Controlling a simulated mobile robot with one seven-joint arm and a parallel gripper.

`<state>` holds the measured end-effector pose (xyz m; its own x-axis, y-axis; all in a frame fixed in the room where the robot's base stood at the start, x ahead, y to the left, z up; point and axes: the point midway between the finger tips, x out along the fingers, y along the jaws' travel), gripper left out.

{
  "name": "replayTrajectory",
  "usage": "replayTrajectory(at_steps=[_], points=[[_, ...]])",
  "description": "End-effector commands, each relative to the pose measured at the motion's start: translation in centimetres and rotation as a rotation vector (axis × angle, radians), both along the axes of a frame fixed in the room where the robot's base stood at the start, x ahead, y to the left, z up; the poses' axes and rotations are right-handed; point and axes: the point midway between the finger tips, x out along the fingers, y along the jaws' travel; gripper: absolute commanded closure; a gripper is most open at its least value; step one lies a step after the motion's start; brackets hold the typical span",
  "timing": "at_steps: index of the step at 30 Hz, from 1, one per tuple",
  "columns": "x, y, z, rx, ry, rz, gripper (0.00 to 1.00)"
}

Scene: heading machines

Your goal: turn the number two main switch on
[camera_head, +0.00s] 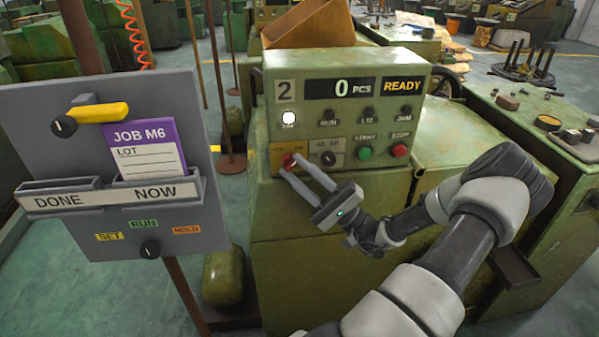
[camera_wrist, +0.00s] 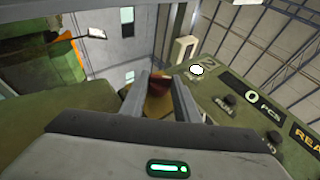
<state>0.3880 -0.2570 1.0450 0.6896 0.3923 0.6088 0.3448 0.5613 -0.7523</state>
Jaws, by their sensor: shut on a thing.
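The number two machine's green control box (camera_head: 340,90) carries a "2" plate, a display reading 0 PCS and a yellow READY sign. Its main switch (camera_head: 288,160) is a red knob on an orange-yellow plate at the lower left of the panel. My gripper (camera_head: 291,166) reaches it from the lower right, with its fingers shut on the knob. The fingers partly hide the knob, and its exact angle is hard to tell. In the wrist view, the red and yellow switch (camera_wrist: 156,95) shows between the two fingers. The white lamp (camera_head: 288,118) above it is lit.
A grey board (camera_head: 60,135) with a yellow-handled switch, a purple JOB M6 card and a DONE/NOW rack stands at left. Beside the main switch are a small selector (camera_head: 328,158), a green button (camera_head: 364,154) and a red button (camera_head: 399,150). Machine housings stand at right.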

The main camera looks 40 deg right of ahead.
Motion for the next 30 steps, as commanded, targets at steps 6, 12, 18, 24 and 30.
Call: replayTrajectory(at_steps=[6,12,18,24,30], points=[[0.04,0.05,-0.2,0.056,-0.032,-0.001,0.94],[0.05,0.08,-0.17,0.071,-0.041,-0.001,0.94],[0.05,0.09,-0.15,0.072,-0.042,0.0,0.94],[0.05,0.1,-0.14,0.071,-0.042,0.0,0.6],[0.07,0.12,-0.13,0.07,-0.042,0.001,0.53]])
